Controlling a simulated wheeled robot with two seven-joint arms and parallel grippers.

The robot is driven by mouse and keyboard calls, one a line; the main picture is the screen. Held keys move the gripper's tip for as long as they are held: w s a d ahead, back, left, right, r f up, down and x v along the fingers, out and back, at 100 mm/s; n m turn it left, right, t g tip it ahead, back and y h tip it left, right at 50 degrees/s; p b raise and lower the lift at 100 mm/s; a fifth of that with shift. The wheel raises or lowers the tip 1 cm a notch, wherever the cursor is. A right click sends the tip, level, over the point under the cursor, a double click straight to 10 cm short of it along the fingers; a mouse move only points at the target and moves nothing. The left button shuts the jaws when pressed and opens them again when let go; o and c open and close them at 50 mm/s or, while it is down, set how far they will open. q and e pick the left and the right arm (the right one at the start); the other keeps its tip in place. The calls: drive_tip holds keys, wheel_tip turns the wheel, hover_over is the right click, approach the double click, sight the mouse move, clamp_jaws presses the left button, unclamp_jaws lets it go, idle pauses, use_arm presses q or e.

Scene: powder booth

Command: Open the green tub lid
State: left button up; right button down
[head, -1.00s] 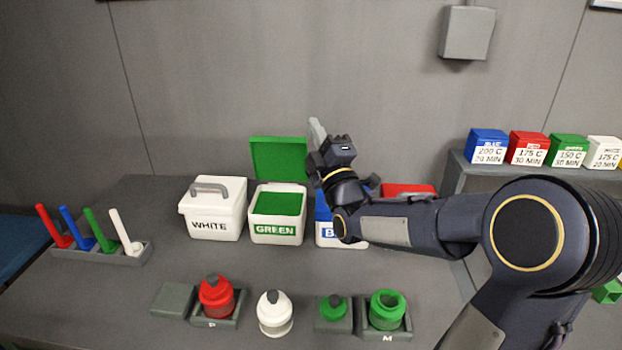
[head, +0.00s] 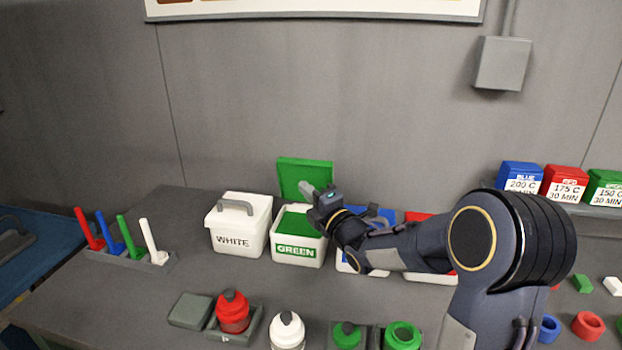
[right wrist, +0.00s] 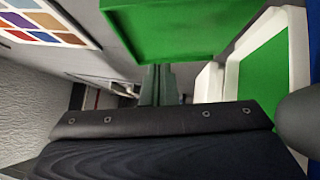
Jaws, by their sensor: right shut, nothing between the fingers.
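The green tub (head: 298,250) is a white box labelled GREEN with green powder inside. Its green lid (head: 303,174) stands upright at the tub's back edge, so the tub is open. In the right wrist view the lid (right wrist: 170,30) is at the top and the tub's white rim (right wrist: 243,45) is at the right. My right gripper (head: 308,190) is shut and empty, in front of the lid and above the tub's back right part. I cannot tell whether its fingertips touch the lid. My left gripper is not in view.
The closed WHITE tub (head: 240,224) stands left of the green tub. Blue and red tubs are partly hidden behind my right arm. A rack of coloured sticks (head: 128,258) stands at the left. A red bottle (head: 232,312) and a white bottle (head: 287,331) stand in front.

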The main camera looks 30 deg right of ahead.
sight(312, 174)
drive_tip(key=shift+w+d+r+p, duration=0.15)
drive_tip(key=shift+w+d, duration=0.25)
drive_tip(key=shift+w, duration=0.1)
drive_tip(key=shift+w+d+r+p, duration=0.15)
drive_tip(key=shift+w+d, duration=0.25)
drive_tip(key=shift+w, duration=0.1)
drive_tip(key=shift+w+d+r+m+p, duration=0.3)
drive_tip(key=shift+r+p, duration=0.1)
drive_tip(key=shift+p, duration=0.1)
drive_tip(key=shift+w+d+g, duration=0.2)
drive_tip(key=shift+w+g, duration=0.1)
drive_tip(key=shift+g, duration=0.1)
drive_tip(key=shift+w+d+f+m+b, duration=0.1)
drive_tip(key=shift+w+d+m+b, duration=0.2)
drive_tip(key=shift+b, duration=0.55)
drive_tip(key=shift+w+r, duration=0.1)
drive_tip(key=shift+r, duration=0.1)
